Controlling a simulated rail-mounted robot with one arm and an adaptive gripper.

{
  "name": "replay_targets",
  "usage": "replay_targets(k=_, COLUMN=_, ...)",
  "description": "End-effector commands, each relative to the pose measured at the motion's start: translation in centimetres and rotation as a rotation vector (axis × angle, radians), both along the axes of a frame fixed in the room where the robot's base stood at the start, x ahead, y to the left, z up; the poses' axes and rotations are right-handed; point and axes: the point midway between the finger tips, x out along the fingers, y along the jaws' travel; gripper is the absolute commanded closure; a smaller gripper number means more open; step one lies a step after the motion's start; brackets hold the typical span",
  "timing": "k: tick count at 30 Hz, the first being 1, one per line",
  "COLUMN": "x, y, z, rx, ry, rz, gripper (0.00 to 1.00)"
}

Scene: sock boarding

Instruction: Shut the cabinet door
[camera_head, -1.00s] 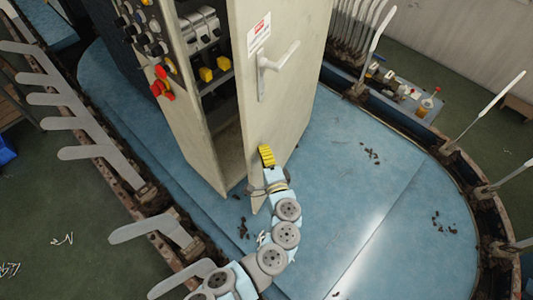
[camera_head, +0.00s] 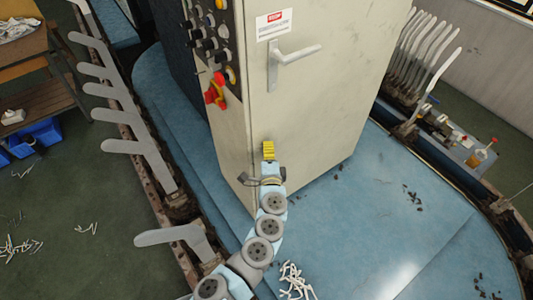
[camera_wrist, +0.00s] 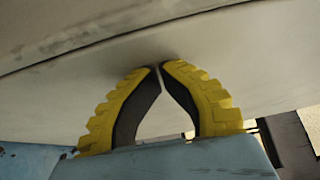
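The cabinet door (camera_head: 315,95) is a cream panel with a warning label and a grey lever handle (camera_head: 285,62). In the head view it lies flush or nearly flush with the cabinet front, and no interior shows; I cannot tell whether it is latched. My gripper (camera_head: 268,150) is at the lower left part of the door, below the handle, touching or very close to the panel. In the wrist view its yellow fingertips (camera_wrist: 161,66) meet against the pale panel with nothing between them.
The cabinet's side carries knobs and red switches (camera_head: 216,90). A blue platform (camera_head: 400,235) surrounds it, with dark debris and white scraps. Metal sock forms (camera_head: 115,88) line the left rail, and more stand at right. Blue bins (camera_head: 40,137) sit at far left.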

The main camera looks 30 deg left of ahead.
Motion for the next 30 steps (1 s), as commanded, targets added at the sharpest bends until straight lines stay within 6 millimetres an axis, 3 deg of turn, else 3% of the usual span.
replay_targets(k=19, x=-0.5, y=0.5, z=-0.3, rx=-0.004, ry=0.004, rz=0.012, gripper=1.0)
replay_targets(k=30, x=-3.2, y=-1.9, z=-0.2, rx=-0.003, ry=0.002, rz=0.003, gripper=1.0)
